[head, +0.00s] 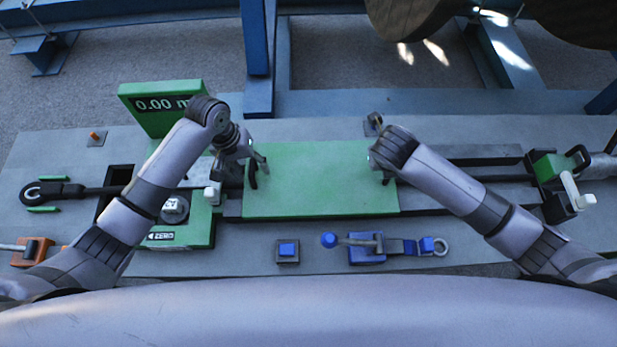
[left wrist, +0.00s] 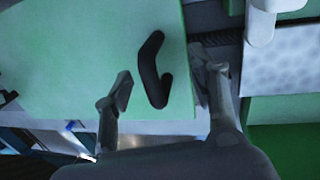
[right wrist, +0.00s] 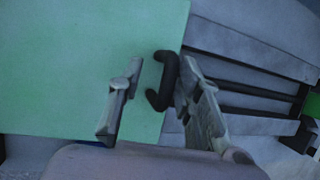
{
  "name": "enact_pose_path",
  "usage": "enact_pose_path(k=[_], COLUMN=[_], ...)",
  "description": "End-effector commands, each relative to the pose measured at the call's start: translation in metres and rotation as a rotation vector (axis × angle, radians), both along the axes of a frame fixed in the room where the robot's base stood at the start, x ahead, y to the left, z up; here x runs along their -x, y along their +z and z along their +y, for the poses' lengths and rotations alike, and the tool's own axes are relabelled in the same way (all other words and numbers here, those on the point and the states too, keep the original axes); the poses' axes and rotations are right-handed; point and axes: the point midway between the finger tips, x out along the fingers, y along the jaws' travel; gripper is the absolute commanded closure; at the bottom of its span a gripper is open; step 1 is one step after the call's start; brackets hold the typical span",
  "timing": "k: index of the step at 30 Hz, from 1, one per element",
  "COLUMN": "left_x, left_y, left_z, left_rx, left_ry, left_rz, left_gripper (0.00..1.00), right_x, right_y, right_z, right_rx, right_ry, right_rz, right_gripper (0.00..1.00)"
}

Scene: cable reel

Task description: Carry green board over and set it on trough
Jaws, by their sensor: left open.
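The green board (head: 320,180) lies flat across the middle of the grey bench, over a long channel with dark rails (head: 470,170), which seems to be the trough. The board hides the channel's middle. My left gripper (head: 257,168) is at the board's left end, open around a black handle (left wrist: 152,70), not visibly gripping it. My right gripper (head: 381,172) is at the board's right end. Its fingers stand apart on either side of another black handle (right wrist: 163,82), the right finger very close to it.
A green meter display (head: 160,105) and a green-framed unit (head: 180,235) stand left of the board. A blue button (head: 287,250) and a blue lever clamp (head: 370,248) sit in front. A green clamp (head: 555,170) is at right. A blue post (head: 255,50) rises behind.

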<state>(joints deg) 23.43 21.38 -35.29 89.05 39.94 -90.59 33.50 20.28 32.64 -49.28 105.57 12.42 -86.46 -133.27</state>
Motion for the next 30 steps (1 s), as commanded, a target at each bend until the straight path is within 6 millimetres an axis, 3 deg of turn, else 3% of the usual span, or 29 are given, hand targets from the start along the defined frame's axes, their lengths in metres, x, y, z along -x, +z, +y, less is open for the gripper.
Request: enact_pose_path(k=[6,13,20,30], left_x=[-0.002,-0.002,-0.001,-0.001], left_y=[0.049,0.087,0.099,0.099], left_z=[0.009,0.016,0.018,0.018], left_rx=[0.003,0.004,0.004,0.004], left_ry=[0.000,0.000,0.000,0.000], left_rz=[-0.008,-0.007,-0.005,-0.006], left_gripper=[0.48,0.48,0.48,0.48], right_x=[0.000,0.000,0.002,0.026], right_y=[0.000,0.000,0.006,0.067], right_z=[-0.001,-0.001,0.001,0.013], right_rx=[0.002,0.002,0.001,-0.001], right_ry=[-0.001,-0.001,-0.001,0.001], right_rz=[0.000,0.000,-0.001,-0.005], right_gripper=[0.68,0.68,0.68,0.68])
